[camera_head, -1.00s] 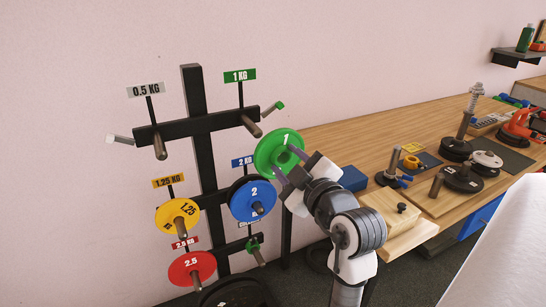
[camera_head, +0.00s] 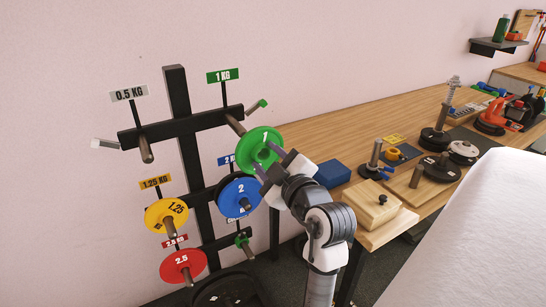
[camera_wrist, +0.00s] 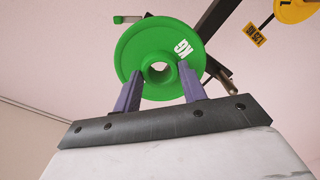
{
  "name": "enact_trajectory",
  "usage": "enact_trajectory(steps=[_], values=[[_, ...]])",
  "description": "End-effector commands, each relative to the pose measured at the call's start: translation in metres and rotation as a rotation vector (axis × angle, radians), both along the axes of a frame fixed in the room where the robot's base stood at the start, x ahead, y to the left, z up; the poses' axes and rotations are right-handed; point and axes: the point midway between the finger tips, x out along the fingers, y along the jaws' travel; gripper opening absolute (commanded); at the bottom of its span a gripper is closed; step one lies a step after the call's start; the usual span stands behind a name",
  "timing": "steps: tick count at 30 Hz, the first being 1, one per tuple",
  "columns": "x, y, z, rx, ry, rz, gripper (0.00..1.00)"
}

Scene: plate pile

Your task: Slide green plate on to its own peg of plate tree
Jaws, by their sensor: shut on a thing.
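The green plate (camera_head: 251,151), marked 1, is in my gripper (camera_head: 271,169), which is shut on its hub. In the wrist view the fingers (camera_wrist: 160,88) sit on either side of the hub of the green plate (camera_wrist: 140,50), and wall shows through its hole. The plate tree (camera_head: 181,105) stands on the left. Its bare 1 KG peg (camera_head: 234,123), under the green 1 KG sign (camera_head: 223,75), points toward the plate's upper left edge. In the wrist view a peg (camera_wrist: 220,71) shows right of the plate, outside the hole.
The blue plate (camera_head: 228,204) hangs just below the green one. Yellow (camera_head: 155,215) and red (camera_head: 172,266) plates hang lower left. A green-tipped side rod (camera_head: 255,107) juts out near the 1 KG peg. The workbench (camera_head: 310,140) with a blue box (camera_head: 332,173) lies right.

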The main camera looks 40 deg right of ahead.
Motion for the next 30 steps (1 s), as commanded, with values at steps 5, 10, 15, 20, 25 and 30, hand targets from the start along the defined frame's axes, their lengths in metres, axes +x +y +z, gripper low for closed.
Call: enact_trajectory(steps=[5, 10, 15, 20, 25, 30], values=[[0.018, -0.003, 0.006, -0.001, -0.004, 0.003, 0.01], [0.033, -0.007, 0.006, -0.002, -0.004, 0.001, 0.01], [0.043, -0.010, 0.004, -0.002, -0.005, 0.001, 0.01], [0.047, -0.011, 0.003, -0.003, -0.005, 0.000, 0.01], [0.047, -0.011, 0.002, -0.003, -0.005, -0.001, 0.01], [0.047, -0.011, 0.002, -0.003, -0.005, -0.001, 0.01]])
